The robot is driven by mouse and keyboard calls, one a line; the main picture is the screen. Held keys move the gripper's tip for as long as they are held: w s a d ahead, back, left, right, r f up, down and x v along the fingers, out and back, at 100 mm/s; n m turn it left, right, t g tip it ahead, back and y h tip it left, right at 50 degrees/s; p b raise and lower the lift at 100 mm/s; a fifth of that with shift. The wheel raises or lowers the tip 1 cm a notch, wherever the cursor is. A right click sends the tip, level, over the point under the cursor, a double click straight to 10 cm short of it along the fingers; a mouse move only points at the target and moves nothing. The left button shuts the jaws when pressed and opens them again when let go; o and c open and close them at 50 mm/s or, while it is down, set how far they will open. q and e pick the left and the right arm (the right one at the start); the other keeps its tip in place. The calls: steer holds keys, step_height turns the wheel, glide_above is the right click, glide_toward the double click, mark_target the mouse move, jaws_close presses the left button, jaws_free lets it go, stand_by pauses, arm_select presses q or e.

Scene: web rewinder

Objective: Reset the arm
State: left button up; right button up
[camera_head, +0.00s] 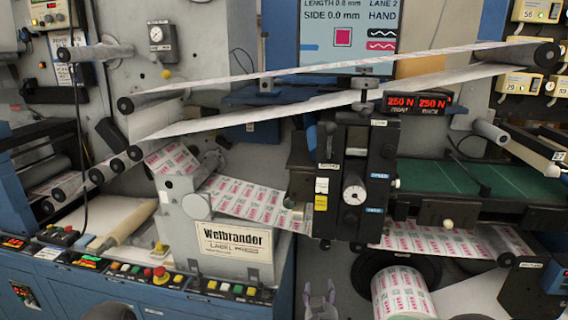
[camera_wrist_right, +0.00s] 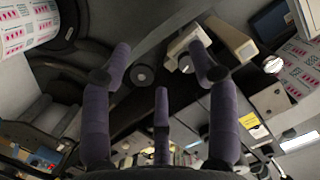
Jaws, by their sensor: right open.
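My right gripper (camera_head: 320,296) shows at the bottom middle of the head view, below the black unit with the dial. Its purple-grey fingers point up and stand apart, with nothing between them. In the right wrist view its fingers (camera_wrist_right: 160,75) are spread wide and empty, with machine parts behind them. It appears apart from the machine, though the exact gap cannot be told. My left gripper is not in view.
The label press (camera_head: 236,243) stands left of centre, with button panels along the blue bench. A black dial unit (camera_head: 355,180) is above my right gripper. A printed label roll (camera_head: 402,294) lies to its right. A white web (camera_head: 330,95) runs across the top, below a monitor (camera_head: 345,35).

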steer(key=s+f+n+g+y, duration=0.1)
steer(key=s+f+g, duration=0.2)
steer(key=f, duration=0.5)
steer(key=s+f+g+y, duration=0.2)
steer(key=s+f, duration=0.1)
steer(key=f, duration=0.6)
steer(key=s+a+f+g+y, duration=0.1)
steer(key=s+f+g, duration=0.4)
steer(key=s+f, duration=0.3)
steer(key=s+a+f+g+y, duration=0.1)
steer(key=s+f+g, duration=0.4)
steer(key=s, duration=1.2)
step_height(320, 180, down, 4)
steer(key=shift+r+n+y, duration=0.1)
steer(key=shift+n+y, duration=0.3)
steer(key=shift+y, duration=0.1)
